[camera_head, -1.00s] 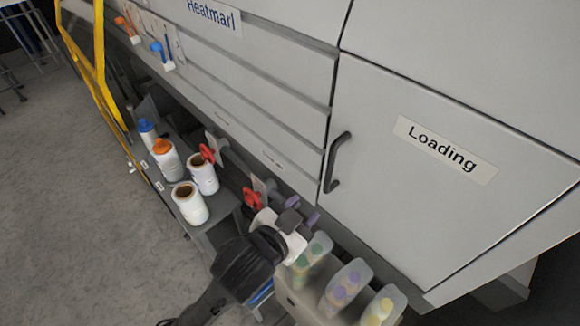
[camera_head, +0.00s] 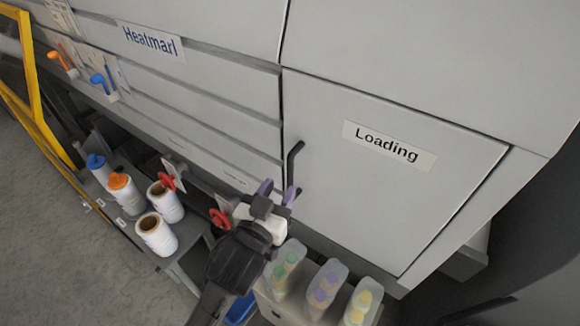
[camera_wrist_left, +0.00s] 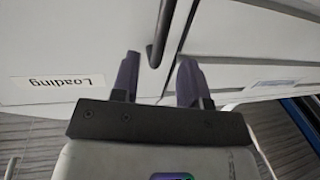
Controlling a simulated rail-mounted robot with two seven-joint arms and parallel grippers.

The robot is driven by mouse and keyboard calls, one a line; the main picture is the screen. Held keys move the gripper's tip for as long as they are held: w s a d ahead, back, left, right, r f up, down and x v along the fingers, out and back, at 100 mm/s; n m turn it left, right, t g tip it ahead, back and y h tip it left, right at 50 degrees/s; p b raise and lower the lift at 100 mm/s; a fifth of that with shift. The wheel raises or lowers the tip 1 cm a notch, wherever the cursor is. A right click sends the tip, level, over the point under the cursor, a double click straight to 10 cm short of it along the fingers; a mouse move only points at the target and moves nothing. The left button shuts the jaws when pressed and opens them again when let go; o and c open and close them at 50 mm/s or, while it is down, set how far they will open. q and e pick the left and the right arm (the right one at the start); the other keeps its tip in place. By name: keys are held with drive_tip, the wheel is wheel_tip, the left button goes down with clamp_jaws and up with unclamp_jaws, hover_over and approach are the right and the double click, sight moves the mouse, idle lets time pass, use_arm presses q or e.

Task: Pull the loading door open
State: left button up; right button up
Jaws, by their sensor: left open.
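The loading door (camera_head: 340,210) is a grey panel with a "Loading" label (camera_head: 390,145), shut flush with the machine front. Its dark bar handle (camera_head: 293,165) is on the door's left edge. My left gripper (camera_head: 277,191) is open, its purple fingers pointing up at the lower end of the handle and partly covering it. In the left wrist view, the handle (camera_wrist_left: 160,35) lines up with the gap between the open fingers (camera_wrist_left: 158,72). I cannot tell how deep it sits between them, and no grip shows. My right gripper is not in view.
White bottles (camera_head: 157,234) stand on a low shelf at the left, near red knobs (camera_head: 220,219). Clear bins with coloured contents (camera_head: 326,285) sit below the door, close to my left arm. A yellow frame (camera_head: 40,115) stands at far left. Floor at lower left is clear.

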sight(289, 174)
use_arm(q)
drive_tip(key=p+x, duration=0.1)
drive_tip(key=x, duration=0.5)
drive_tip(key=shift+w+d, duration=0.1)
drive_tip(key=shift+w, duration=0.15)
clamp_jaws()
idle(0.4)
